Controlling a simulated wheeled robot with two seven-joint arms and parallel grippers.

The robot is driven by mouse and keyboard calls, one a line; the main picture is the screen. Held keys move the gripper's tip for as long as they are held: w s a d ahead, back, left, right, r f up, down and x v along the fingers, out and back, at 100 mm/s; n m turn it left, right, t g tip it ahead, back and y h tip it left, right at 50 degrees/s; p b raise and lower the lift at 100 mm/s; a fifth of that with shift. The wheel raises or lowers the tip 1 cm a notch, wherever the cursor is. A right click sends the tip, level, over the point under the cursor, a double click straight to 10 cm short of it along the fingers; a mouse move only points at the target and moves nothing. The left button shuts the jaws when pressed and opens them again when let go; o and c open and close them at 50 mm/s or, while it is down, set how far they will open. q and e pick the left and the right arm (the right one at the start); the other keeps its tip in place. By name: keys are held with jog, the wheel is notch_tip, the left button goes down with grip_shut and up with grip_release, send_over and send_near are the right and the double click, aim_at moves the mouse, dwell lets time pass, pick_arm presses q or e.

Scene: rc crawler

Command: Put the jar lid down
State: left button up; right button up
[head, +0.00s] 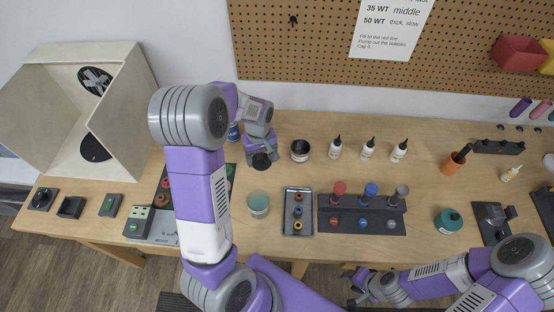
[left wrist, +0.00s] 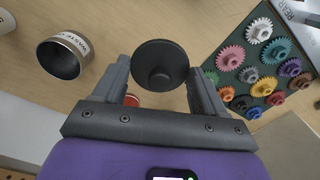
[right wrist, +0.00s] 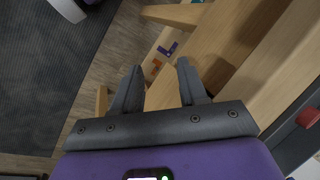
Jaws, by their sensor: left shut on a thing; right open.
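The jar lid (head: 261,161) is a dark round disc with a raised middle. In the left wrist view the lid (left wrist: 160,65) sits between the fingers of my left gripper (left wrist: 160,85), which is shut on it. In the head view my left gripper (head: 262,152) holds it over the back of the bench. A glass jar (head: 258,203) with pale green contents stands in front of it, open at the top. My right gripper (right wrist: 158,80) is open and empty, low by the bench's front edge; in the head view it is at the bottom (head: 356,290).
A waste can (head: 300,151) stands right of the lid, with white bottles (head: 335,148) beyond. A gear board lies to the left, partly hidden by my arm; it shows in the left wrist view (left wrist: 292,45). A small tray (head: 298,233) lies right of the jar.

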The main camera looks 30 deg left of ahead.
pick_arm(q)
jog(key=shift+w+f, duration=0.2)
send_over(263, 178)
notch_tip(263, 178, down, 5)
jog(key=shift+f, duration=0.1)
notch_tip(263, 178, down, 4)
jog(key=shift+r, duration=0.15)
jog(key=shift+w+f, duration=0.1)
jog(key=shift+f, duration=0.15)
jog(key=shift+b, duration=0.3)
jog(key=shift+f, duration=0.15)
jog(key=o, duration=1)
